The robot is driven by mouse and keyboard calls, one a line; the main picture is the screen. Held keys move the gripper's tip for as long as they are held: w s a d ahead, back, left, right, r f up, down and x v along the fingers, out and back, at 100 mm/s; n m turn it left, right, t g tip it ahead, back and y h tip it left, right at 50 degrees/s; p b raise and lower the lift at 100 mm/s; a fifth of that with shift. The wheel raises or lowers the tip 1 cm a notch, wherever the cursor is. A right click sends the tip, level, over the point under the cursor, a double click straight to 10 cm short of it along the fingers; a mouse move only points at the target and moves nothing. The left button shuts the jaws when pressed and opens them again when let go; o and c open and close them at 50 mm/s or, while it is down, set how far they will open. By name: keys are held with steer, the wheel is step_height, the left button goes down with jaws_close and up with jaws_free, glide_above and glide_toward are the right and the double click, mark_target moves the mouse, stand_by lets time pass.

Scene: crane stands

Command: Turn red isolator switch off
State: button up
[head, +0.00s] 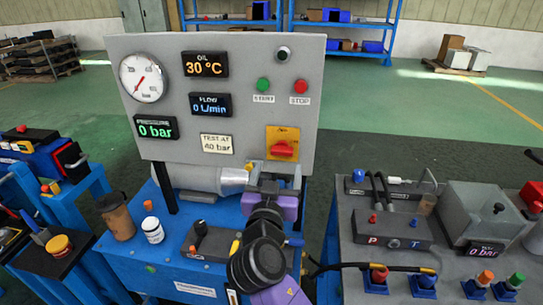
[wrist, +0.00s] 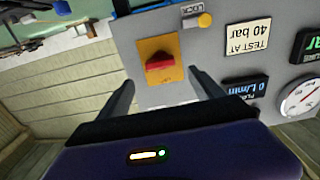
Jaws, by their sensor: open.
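The red isolator switch (head: 283,149) sits on a yellow plate (head: 284,132) at the lower right of the grey upright panel (head: 230,60). In the wrist view, turned about upside down, the red switch (wrist: 160,62) and its yellow plate (wrist: 158,45) show above centre. Its red handle lies roughly crosswise in both views. My gripper (wrist: 162,80) is open and empty, its two fingers spread either side of the switch in the picture, apparently short of it. In the head view my arm reaches up below the switch; the fingertips are hard to make out.
The panel also carries a gauge (head: 142,78), displays, a green button (head: 263,85) and a red button (head: 301,87). A brown cup (head: 117,217) and a white jar (head: 153,230) stand on the blue bench below. A grey bench with hydraulic parts (head: 390,228) is at right.

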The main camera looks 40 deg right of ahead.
mark_target(282, 153)
steer(key=shift+p+x, duration=1.05)
steer(key=shift+x, duration=2.85)
steer(key=c, duration=1.4)
